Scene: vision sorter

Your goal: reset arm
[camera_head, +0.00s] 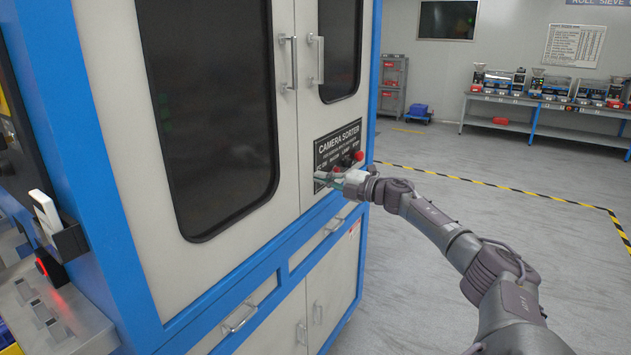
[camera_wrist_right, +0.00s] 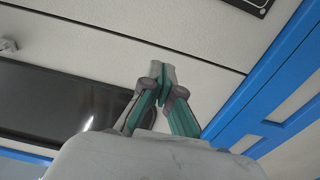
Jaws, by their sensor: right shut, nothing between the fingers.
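My right arm reaches in from the lower right of the head view. Its gripper (camera_head: 326,178) is in front of the white cabinet's "CAMERA SORTER" panel (camera_head: 338,146), covering part of the panel's lower edge. In the right wrist view the gripper (camera_wrist_right: 162,72) has its green-lined fingers together at the tips, with nothing between them. Whether the fingertips touch the cabinet I cannot tell. My left gripper is not in view.
The blue-framed camera sorter (camera_head: 290,205) fills the left and middle, with handles (camera_head: 316,60) sticking out. A red knob (camera_head: 359,156) is on the panel. A bench (camera_head: 545,103) with machines stands far right. Open floor (camera_head: 500,170) with yellow-black tape lies to the right.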

